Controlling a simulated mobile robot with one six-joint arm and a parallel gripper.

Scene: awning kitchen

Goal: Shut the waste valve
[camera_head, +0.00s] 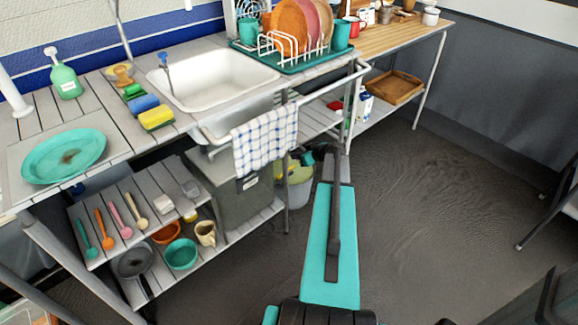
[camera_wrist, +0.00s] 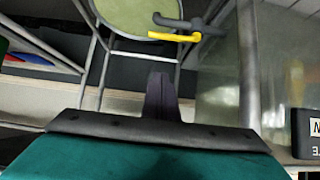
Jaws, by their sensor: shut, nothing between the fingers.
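The waste valve (camera_wrist: 188,32) shows near the top of the wrist view as a yellow lever beside a dark grey fitting, near the grey tank's wall. I cannot tell from this angle whether the lever stands open or closed. My gripper (camera_wrist: 161,78) is shut and empty, below the lever in that picture, with a visible gap between them. In the head view my gripper (camera_head: 309,155) is at the end of my teal arm, near the sink stand's front leg. The valve cannot be made out clearly there.
A grey tank (camera_head: 239,210) stands on the lower shelf. A pale bucket (camera_head: 299,190) is beside it, behind the stand's leg. A checked towel (camera_head: 265,141) hangs from the rail close to my gripper. The floor (camera_head: 420,220) to the right is clear.

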